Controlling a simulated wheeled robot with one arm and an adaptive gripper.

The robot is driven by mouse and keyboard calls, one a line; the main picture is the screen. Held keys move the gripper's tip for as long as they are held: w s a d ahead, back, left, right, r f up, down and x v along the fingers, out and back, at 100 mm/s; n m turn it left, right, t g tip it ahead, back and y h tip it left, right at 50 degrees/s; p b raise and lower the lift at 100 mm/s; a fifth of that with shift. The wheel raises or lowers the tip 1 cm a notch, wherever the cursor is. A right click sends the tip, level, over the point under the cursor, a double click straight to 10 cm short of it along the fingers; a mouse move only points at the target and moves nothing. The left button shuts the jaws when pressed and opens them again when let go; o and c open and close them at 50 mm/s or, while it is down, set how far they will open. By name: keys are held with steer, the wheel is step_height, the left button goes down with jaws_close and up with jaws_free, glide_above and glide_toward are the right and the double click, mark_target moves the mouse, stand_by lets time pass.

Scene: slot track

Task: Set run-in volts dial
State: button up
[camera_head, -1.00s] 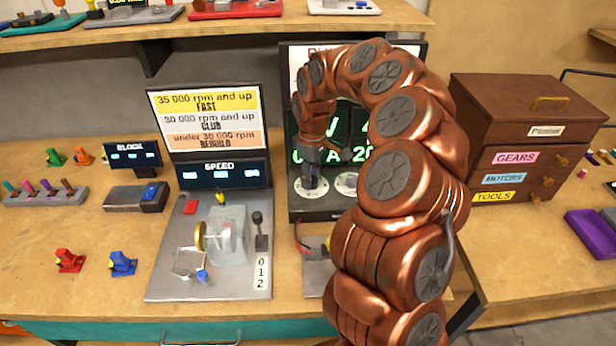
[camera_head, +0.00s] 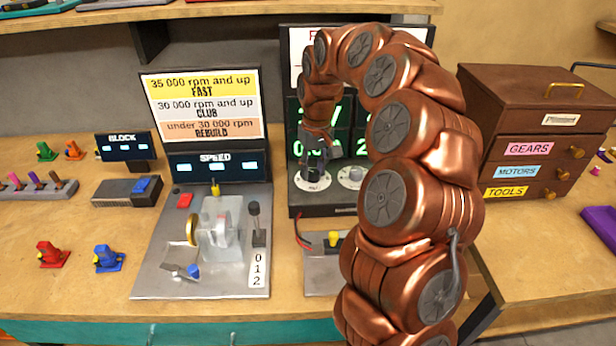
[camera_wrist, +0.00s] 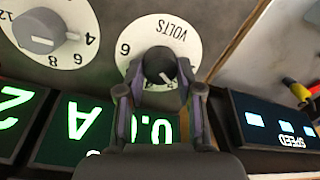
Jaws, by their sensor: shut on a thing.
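The volts dial (camera_wrist: 128,70) is a white disc marked VOLTS with a dark knob (camera_wrist: 159,66), on the run-in panel. My gripper (camera_wrist: 158,92) is shut on this knob, one finger on each side of it. In the head view my gripper (camera_head: 316,158) reaches down to the volts dial (camera_head: 312,182), the left one of two dials. A green readout (camera_wrist: 150,130) beside the dial shows a figure starting with 0, partly hidden by my fingers.
A second numbered dial (camera_wrist: 68,58) sits beside the volts dial; it also shows in the head view (camera_head: 351,178). The speed stand (camera_head: 150,280) is to the left, with a lever (camera_head: 254,215). A brown drawer chest (camera_head: 515,118) stands to the right. My arm covers much of the panel.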

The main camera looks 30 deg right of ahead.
mark_target(316, 170)
steer(key=shift+d+f+m+b, duration=0.1)
steer(key=shift+m+b, duration=0.65)
steer(key=shift+m, duration=0.35)
steer(key=shift+s, duration=0.1)
steer(key=o, duration=1.2)
steer(key=shift+c, duration=0.2)
steer(key=shift+r, duration=0.25)
step_height(316, 170, up, 12)
steer(key=shift+d+f, duration=0.2)
steer(key=shift+d, duration=0.1)
